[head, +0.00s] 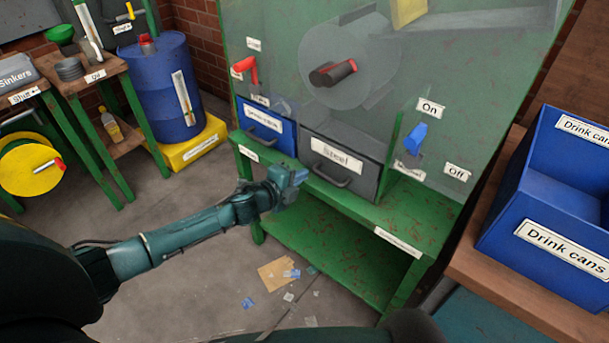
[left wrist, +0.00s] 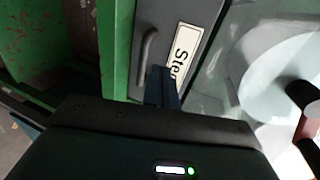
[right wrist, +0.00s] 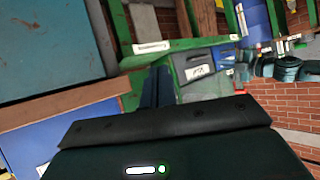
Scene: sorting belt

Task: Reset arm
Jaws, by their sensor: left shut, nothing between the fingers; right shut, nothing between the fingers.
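My left gripper (head: 297,177) reaches in from the left in the head view, in front of the green machine's lower front. It is near the blue drawer and the grey drawer labelled Steel (head: 340,160). In the left wrist view its closed fingers (left wrist: 161,88) overlap the Steel label, with the drawer handle (left wrist: 148,55) beside them. I cannot tell whether they touch the drawer. My right gripper is out of the head view. In the right wrist view its fingers (right wrist: 156,86) are shut and empty, with the green bench behind them.
A blue lever (head: 416,137) sits between the On and Off labels. Blue Drink cans bins (head: 560,245) stand on the right. A blue barrel (head: 160,85) and small tables stand at the left. Scraps and cardboard (head: 278,273) lie on the open floor.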

